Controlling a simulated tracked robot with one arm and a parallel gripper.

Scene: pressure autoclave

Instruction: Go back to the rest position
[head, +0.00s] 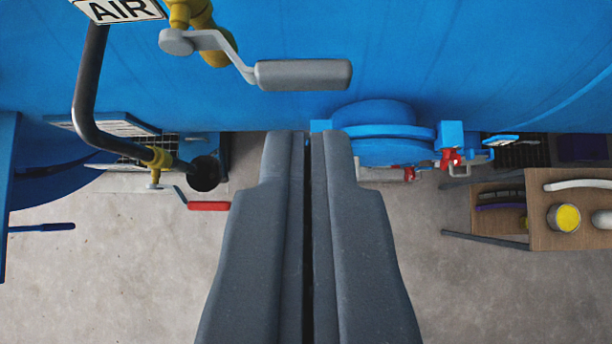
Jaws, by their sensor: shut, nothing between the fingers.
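My gripper (308,140) reaches up from the bottom centre of the head view. Its two grey fingers lie side by side with only a thin dark line between them, shut and empty. The tips end just below the lower edge of the big blue autoclave body (450,60) in the picture; I cannot tell whether they touch anything. A grey-handled lever (303,75) on a yellow valve (205,30) is above the tips, apart from them in the picture.
A dark bent pipe (88,90) under an AIR sign (118,10) and a red-handled valve (208,206) are at left. A blue flanged port (385,130) with red fittings is right of the tips. A wooden table (555,205) stands at right. Concrete floor (110,270) lies below.

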